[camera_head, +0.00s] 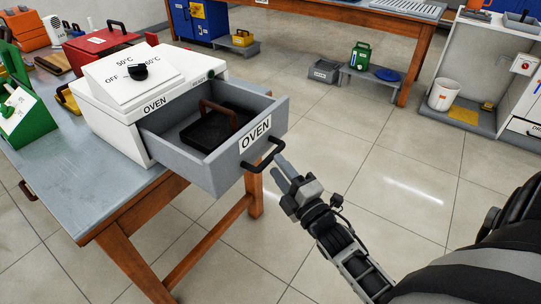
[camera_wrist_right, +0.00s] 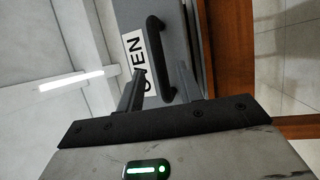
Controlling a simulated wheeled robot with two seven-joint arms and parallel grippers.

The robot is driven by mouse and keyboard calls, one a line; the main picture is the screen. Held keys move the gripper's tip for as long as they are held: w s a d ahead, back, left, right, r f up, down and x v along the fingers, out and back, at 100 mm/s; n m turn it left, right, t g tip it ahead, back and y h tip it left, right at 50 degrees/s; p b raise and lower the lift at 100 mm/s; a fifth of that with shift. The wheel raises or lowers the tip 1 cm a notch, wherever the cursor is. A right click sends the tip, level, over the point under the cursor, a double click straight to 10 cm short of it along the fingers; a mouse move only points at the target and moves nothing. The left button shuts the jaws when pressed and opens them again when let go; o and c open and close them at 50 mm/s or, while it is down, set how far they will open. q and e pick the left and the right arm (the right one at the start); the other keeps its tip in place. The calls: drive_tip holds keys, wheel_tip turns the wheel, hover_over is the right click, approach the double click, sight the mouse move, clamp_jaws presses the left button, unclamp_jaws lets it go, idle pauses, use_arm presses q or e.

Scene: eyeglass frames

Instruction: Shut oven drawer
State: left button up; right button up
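The white oven (camera_head: 150,105) stands on the table. Its grey drawer (camera_head: 215,170) is pulled out toward the right, with a dark tray (camera_head: 208,132) with a brown handle inside. The drawer front bears an OVEN label and a black bar handle (camera_head: 263,156). My right gripper (camera_head: 277,172) is just in front of the drawer front, at the handle. In the right wrist view its two fingers (camera_wrist_right: 158,90) are apart, with the black handle (camera_wrist_right: 158,50) between and ahead of them. I cannot tell whether they touch it. My left gripper is out of view.
The metal-topped table (camera_head: 85,190) has wooden legs. A red box (camera_head: 100,42) and a green case (camera_head: 22,115) stand on it near the oven. The tiled floor right of the table is open. A shelf unit (camera_head: 490,70) stands at the far right.

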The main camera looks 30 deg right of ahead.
sight(270, 155)
drive_tip(key=shift+w+r, duration=0.2)
drive_tip(key=shift+w, duration=0.95)
drive_tip(key=shift+w+r, duration=0.2)
drive_tip(key=shift+w, duration=0.9)
clamp_jaws()
drive_tip(key=shift+w, duration=0.1)
